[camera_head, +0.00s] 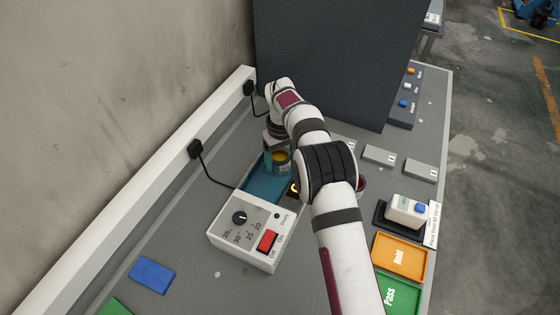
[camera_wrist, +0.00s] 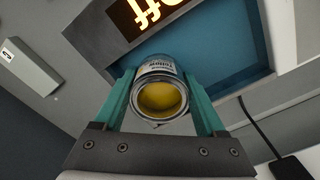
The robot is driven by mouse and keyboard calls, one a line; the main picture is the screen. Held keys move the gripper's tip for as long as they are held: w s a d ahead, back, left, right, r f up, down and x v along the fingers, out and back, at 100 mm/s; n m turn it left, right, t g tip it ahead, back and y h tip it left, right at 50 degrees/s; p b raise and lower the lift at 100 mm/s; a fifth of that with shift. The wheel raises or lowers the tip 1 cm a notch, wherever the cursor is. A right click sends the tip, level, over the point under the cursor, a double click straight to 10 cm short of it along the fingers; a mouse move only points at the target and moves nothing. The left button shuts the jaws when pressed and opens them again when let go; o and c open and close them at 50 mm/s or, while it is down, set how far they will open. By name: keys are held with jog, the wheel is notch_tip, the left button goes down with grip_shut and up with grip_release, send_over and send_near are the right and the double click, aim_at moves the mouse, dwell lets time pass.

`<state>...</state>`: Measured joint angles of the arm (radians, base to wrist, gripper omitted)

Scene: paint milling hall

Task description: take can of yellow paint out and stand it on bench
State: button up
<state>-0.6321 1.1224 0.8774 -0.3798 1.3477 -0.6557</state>
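The can of yellow paint (camera_head: 279,168) is at the blue-lined bath (camera_head: 262,186), below my gripper (camera_head: 277,150). In the wrist view the can (camera_wrist: 160,98) is open-topped, with yellow paint inside and a pale label. My gripper's teal fingers (camera_wrist: 161,90) stand on both sides of the can and appear to touch it, so it looks shut on it. The blue bath interior (camera_wrist: 232,48) lies beyond the can. I cannot tell whether the can touches the bath floor. The grey bench (camera_head: 190,240) lies around the bath.
A control box (camera_head: 248,235) with a dial and red switch stands at the bath's near end. A lit display (camera_wrist: 145,14) is on the bath edge. A dark red item (camera_head: 361,184) is partly behind my arm. Orange Hold (camera_head: 400,257) and green Pass (camera_head: 398,296) trays lie right. A tall dark panel (camera_head: 335,60) stands behind.

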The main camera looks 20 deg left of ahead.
jog(key=c, duration=0.5)
jog(key=shift+c, duration=0.2)
